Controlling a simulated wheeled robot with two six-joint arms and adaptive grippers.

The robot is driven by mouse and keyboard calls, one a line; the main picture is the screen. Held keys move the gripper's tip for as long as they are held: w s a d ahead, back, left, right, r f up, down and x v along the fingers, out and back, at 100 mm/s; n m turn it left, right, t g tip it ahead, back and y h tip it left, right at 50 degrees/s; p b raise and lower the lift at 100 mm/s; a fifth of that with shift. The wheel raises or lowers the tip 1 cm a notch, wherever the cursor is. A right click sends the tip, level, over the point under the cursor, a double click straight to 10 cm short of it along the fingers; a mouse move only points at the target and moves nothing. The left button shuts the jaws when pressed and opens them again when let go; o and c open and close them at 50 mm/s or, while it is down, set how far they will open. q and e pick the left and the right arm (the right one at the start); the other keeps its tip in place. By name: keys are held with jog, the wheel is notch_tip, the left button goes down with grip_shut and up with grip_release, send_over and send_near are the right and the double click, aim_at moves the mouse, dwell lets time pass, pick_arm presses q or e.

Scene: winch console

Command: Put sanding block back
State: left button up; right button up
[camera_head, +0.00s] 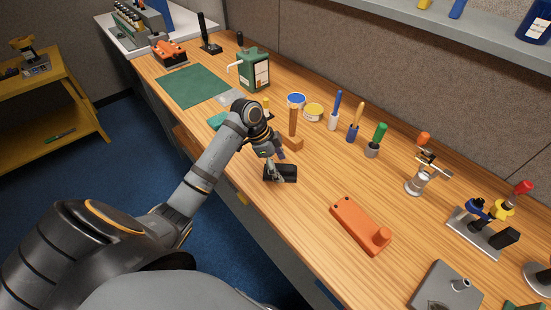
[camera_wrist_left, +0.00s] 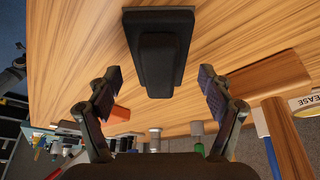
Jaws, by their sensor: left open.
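A black block with a raised grip, which looks like the sanding block (camera_head: 286,174), lies on the wooden workbench (camera_head: 318,180) near its front edge. My left gripper (camera_head: 275,163) is just above and beside it, pointing down. In the left wrist view the black block (camera_wrist_left: 158,60) sits ahead between the lines of the two open fingers (camera_wrist_left: 160,84). Nothing is between the fingertips, and they look apart from the block. My right gripper is in neither view.
A wooden block with an upright post (camera_head: 293,124) stands close behind the left gripper. An orange tool (camera_head: 358,224) lies to the right. Bench between black block and orange tool is clear.

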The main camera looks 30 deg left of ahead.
pick_arm(q)
jog(key=b+v, duration=0.1)
jog(key=v, duration=1)
jog(key=shift+a+r, duration=0.2)
